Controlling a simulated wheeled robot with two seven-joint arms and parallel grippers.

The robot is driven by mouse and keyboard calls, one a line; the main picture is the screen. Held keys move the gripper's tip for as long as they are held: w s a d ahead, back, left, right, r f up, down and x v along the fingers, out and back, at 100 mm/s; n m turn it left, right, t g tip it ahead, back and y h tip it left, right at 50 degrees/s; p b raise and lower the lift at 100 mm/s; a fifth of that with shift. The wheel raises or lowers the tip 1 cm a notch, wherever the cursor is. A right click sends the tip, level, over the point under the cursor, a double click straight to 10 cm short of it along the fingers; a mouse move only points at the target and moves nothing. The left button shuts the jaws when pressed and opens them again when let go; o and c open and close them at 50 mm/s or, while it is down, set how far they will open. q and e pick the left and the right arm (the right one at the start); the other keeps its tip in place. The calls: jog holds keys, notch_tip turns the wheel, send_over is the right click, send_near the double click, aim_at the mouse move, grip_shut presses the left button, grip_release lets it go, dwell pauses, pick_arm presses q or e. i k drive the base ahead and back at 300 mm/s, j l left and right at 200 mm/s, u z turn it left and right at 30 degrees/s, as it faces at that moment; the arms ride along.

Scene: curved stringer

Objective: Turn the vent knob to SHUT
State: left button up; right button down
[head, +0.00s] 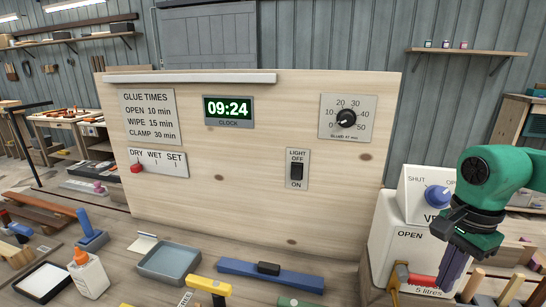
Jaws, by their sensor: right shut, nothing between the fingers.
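The blue vent knob (438,196) is on a white panel (412,183) at the right, partly behind my right arm. The word SHUT is left of the knob. The start of another word, OP, is at its upper right, and the rest is hidden. I cannot tell clearly which way the knob points. My right gripper (450,274) is below and in front of the knob, pointing down, apart from it. Its dark fingers are shut with nothing between them. My left gripper is not in view.
Under the panel stands a white box (392,247) marked OPEN, with a red-handled valve (402,277) before it. A wooden board (250,190) with clock, dial and light switch stands left. Trays, a glue bottle (88,275) and tools crowd the bench; wooden pegs (490,288) stand right.

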aim_at(439, 196)
jog(key=k, duration=1.3)
